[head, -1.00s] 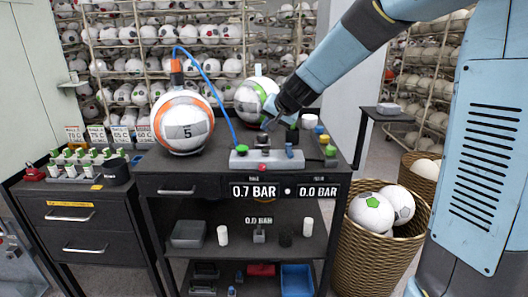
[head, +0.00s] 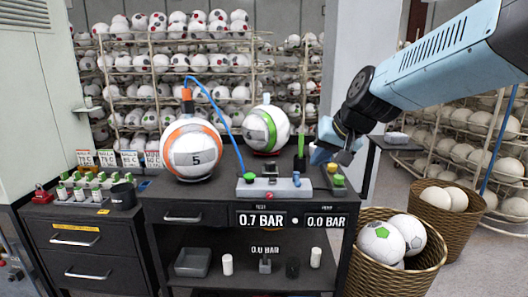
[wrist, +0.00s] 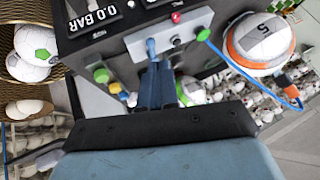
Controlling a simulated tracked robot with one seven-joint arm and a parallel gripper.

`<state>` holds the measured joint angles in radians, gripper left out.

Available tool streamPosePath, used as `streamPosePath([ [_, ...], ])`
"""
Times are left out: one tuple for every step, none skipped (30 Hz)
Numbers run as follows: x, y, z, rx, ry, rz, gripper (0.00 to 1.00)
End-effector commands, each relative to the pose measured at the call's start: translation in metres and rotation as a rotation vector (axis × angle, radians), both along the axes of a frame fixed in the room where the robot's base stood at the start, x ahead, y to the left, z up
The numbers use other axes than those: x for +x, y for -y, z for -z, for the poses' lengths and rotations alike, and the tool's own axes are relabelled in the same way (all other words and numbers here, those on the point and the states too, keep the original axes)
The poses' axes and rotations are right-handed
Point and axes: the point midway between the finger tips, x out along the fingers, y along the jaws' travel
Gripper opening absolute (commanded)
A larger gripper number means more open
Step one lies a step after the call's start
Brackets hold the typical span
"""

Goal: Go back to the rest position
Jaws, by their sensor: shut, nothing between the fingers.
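My gripper (head: 322,154) is at the right side of the workbench top, above its right rear part, with my blue arm reaching in from the upper right. In the wrist view its two dark fingers (wrist: 157,88) are together with nothing between them. The grey control box (head: 268,187) sits at the bench's front edge, below and left of my gripper. The orange-banded ball (head: 193,150) numbered 5 stands at the left of the bench, with a blue hose (head: 219,106) from its top fitting. A green-banded ball (head: 266,131) stands behind the box.
Displays on the bench front read 0.7 BAR (head: 262,219) and 0.0 BAR (head: 326,221). A wicker basket of balls (head: 433,262) stands right of the bench. A dark drawer cabinet (head: 82,232) is at the left. Ball racks (head: 165,70) fill the back. Space above the bench is mostly clear.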

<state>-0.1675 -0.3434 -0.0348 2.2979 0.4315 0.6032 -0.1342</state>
Motion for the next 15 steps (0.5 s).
streamPosePath([
  [-0.017, 0.01, -0.002, -0.025, 0.001, 0.001, 0.0],
  [-0.027, 0.016, -0.002, -0.04, -0.004, 0.0, 0.0],
  [-0.039, 0.023, -0.002, -0.063, -0.008, -0.002, 0.0],
  [-0.049, 0.029, -0.002, -0.08, -0.013, -0.001, 0.0],
  [-0.058, 0.034, -0.001, -0.097, -0.015, 0.001, 0.0],
  [-0.071, 0.041, 0.0, -0.12, -0.022, 0.003, 0.0],
  [-0.08, 0.047, 0.001, -0.139, -0.026, 0.005, 0.0],
  [-0.09, 0.052, 0.002, -0.157, -0.03, 0.009, 0.0],
  [-0.102, 0.059, 0.004, -0.181, -0.037, 0.013, 0.0],
  [-0.111, 0.064, 0.005, -0.199, -0.041, 0.018, 0.0],
  [-0.119, 0.069, 0.007, -0.218, -0.046, 0.022, 0.0],
  [-0.13, 0.075, 0.009, -0.24, -0.052, 0.028, 0.0],
  [-0.137, 0.079, 0.011, -0.255, -0.056, 0.033, 0.0],
  [-0.144, 0.083, 0.012, -0.27, -0.06, 0.039, 0.0],
  [-0.152, 0.088, 0.014, -0.288, -0.066, 0.046, 0.0],
])
